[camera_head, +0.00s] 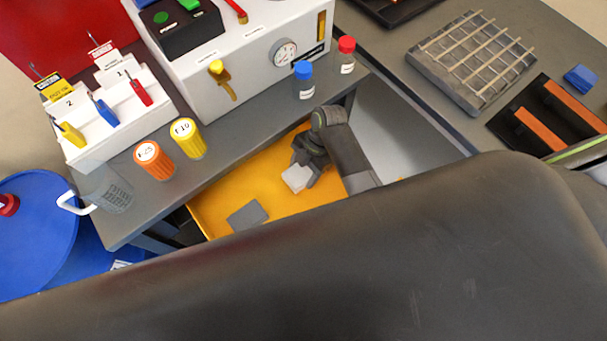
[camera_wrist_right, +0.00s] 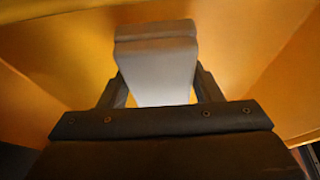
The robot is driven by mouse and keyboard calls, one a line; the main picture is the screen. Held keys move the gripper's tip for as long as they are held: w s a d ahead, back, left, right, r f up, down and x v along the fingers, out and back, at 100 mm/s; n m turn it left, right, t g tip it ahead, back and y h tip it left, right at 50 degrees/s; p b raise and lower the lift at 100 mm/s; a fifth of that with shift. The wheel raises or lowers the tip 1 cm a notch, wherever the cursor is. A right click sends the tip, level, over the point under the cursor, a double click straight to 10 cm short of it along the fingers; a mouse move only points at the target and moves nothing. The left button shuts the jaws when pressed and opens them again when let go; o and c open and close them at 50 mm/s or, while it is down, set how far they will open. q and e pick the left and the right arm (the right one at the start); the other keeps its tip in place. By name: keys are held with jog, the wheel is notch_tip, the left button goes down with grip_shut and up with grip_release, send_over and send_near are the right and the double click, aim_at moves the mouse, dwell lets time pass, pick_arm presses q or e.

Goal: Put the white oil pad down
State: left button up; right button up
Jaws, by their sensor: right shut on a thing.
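The white oil pad (camera_head: 296,178) is between the fingers of my right gripper (camera_head: 308,172), low over the yellow tray (camera_head: 222,197) under the grey bench. In the right wrist view the pad (camera_wrist_right: 156,70) is clasped between the two dark fingers of my right gripper (camera_wrist_right: 156,88), with yellow surfaces around it. I cannot tell whether the pad touches the tray floor. A grey pad (camera_head: 247,216) lies in the tray to the left of the white one. My left gripper does not show.
A blue drum (camera_head: 35,240) is at left. The bench edge overhangs the tray's back. My dark arm hides the foreground.

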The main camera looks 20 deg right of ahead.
aim_at(304, 175)
jog(key=shift+f, duration=1.7)
jog(key=shift+b, duration=0.3)
jog(key=shift+f, duration=0.15)
jog(key=o, duration=0.9)
jog(key=shift+r, duration=0.3)
jog(key=p+v, duration=0.1)
jog(key=v, duration=1)
jog(key=shift+d+r, duration=0.25)
jog(key=shift+r, duration=0.1)
